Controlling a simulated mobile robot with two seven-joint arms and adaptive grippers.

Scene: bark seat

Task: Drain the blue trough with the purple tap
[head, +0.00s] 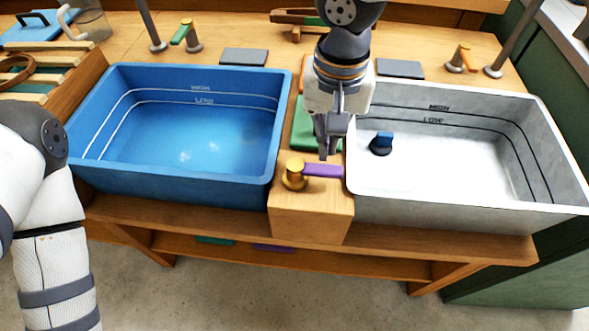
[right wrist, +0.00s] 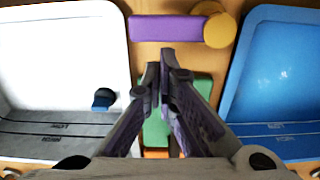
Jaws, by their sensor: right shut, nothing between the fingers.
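The purple tap has a brass body (head: 294,174) and a purple lever (head: 324,170) that points right, on a wooden block between the two troughs. In the right wrist view the purple lever (right wrist: 168,28) lies just beyond my fingertips. The blue trough (head: 275,150) stands on the left, with HIGH and LOW lines on its inner wall; pale glints show on its floor. My right gripper (head: 325,152) is shut and empty, pointing down just behind the lever; it also shows in the right wrist view (right wrist: 166,62). My left arm is at the left edge; its gripper is out of view.
A white trough (head: 555,209) on the right holds a blue-topped plug (head: 382,143). A green block (head: 303,128) lies between the troughs, below my right gripper. Taps with green (head: 181,33) and orange (head: 466,57) levers stand at the back.

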